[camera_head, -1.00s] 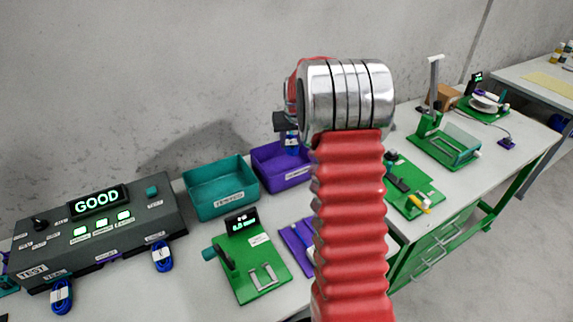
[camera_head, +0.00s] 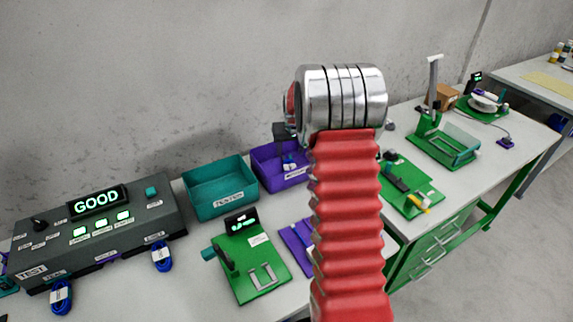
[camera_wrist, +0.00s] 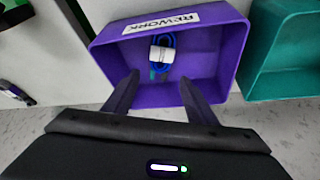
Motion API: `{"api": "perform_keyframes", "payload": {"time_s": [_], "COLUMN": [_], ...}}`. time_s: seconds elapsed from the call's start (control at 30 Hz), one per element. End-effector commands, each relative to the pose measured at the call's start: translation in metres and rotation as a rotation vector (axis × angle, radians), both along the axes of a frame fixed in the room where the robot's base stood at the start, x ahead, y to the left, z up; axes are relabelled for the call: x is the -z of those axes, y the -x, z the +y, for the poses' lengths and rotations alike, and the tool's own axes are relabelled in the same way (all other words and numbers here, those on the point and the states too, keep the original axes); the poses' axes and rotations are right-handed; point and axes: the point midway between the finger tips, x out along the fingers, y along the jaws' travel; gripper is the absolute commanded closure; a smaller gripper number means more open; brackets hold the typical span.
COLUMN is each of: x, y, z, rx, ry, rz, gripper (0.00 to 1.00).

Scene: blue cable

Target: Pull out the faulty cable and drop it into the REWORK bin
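A blue cable (camera_wrist: 167,42) with a white tag lies inside the purple REWORK bin (camera_wrist: 222,50), near the labelled wall. In the head view the purple bin (camera_head: 268,172) stands at the back of the bench, partly behind my arm, and a bit of blue and white (camera_head: 289,166) shows at it. My gripper (camera_wrist: 160,80) is over the bin, with its two dark fingers spread apart and nothing between them. The cable lies beyond the fingertips. In the head view my gripper (camera_head: 282,145) is small and partly hidden.
A teal bin (camera_head: 218,210) stands left of the purple one. The dark test box (camera_head: 95,240) reads GOOD, with two blue cables (camera_head: 162,257) (camera_head: 61,297) hanging at its front. A green fixture (camera_head: 250,265) stands in front of the bins. More green fixtures stand right of my arm.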

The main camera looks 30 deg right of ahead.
Motion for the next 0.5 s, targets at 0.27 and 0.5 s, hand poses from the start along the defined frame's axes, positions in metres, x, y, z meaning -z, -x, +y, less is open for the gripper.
{"api": "perform_keyframes", "payload": {"time_s": [0.27,0.5], "x": [0.0000,-0.0083], "y": [0.0000,0.0025], "z": [0.0003,0.0012], "rx": [0.000,0.000], "ry": [0.000,0.000], "rz": [0.000,-0.001], "gripper": [0.43,0.43]}}
